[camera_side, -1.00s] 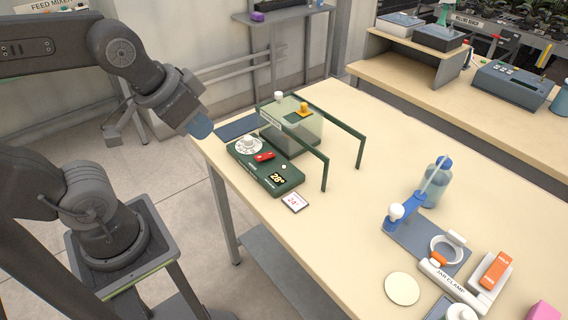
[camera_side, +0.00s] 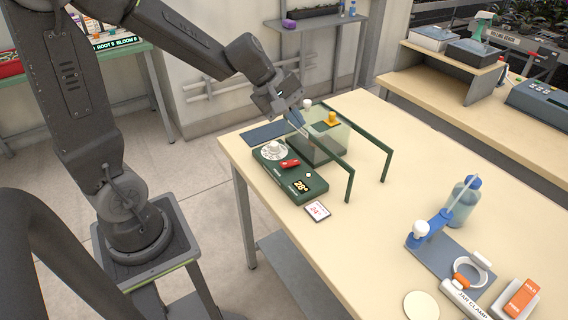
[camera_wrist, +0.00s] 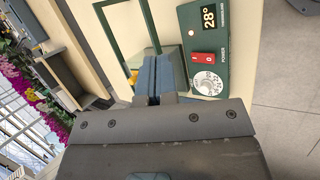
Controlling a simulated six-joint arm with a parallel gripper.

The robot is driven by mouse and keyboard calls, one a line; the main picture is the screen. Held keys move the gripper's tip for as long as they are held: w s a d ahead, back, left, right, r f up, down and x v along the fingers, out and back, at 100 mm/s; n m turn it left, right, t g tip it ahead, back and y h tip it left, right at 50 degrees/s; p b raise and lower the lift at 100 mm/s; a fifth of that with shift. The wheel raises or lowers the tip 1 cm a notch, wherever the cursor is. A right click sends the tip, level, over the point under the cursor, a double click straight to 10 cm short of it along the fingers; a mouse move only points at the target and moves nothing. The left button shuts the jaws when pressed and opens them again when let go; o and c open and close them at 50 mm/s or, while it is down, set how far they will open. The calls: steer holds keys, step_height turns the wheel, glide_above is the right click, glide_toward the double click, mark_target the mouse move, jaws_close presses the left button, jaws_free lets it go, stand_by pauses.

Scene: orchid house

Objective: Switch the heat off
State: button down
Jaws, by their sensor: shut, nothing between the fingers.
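The green heat control box (camera_side: 286,181) sits near the table's left edge. It carries a white dial (camera_side: 273,150), a red rocker switch (camera_side: 290,163) and a display reading 28° (camera_side: 301,185). In the wrist view the red switch (camera_wrist: 203,58), marked I and 0, lies right of my fingers, with the dial (camera_wrist: 207,84) below it in the picture. Which side of the switch is pressed I cannot tell. My gripper (camera_side: 297,121) is shut and empty, above the box's far side, beside the clear case. Its blue fingers also show in the wrist view (camera_wrist: 159,74), apart from the switch.
A clear case (camera_side: 326,146) with a yellow knob and dark green rail frames (camera_side: 350,180) stand close to the box. A card reading 24° (camera_side: 317,211) lies in front. A jar clamp (camera_side: 462,290) and bottle (camera_side: 464,196) are further right. The middle table is clear.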

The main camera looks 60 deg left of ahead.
mark_target(286, 164)
steer(key=w+a+f+n, duration=0.4)
steer(key=a+f+n, duration=0.2)
steer(key=shift+a+n, duration=0.35)
steer(key=shift+n, duration=0.05)
steer(key=shift+s+f, duration=0.1)
steer(key=shift+f, duration=0.05)
steer(key=shift+s+f, duration=0.3)
steer(key=shift+f, duration=1.1)
steer(key=shift+s+f, duration=0.3)
steer(key=shift+f, duration=1.1)
steer(key=shift+s+f, duration=0.3)
steer(key=shift+f, duration=1.1)
steer(key=shift+f, duration=0.15)
steer(key=shift+s+f, duration=0.1)
steer(key=shift+f, duration=0.2)
steer(key=shift+s+f, duration=0.1)
steer(key=shift+f, duration=0.45)
steer(key=shift+r, duration=0.15)
steer(key=shift+w+r, duration=0.2)
steer(key=shift+r, duration=0.7)
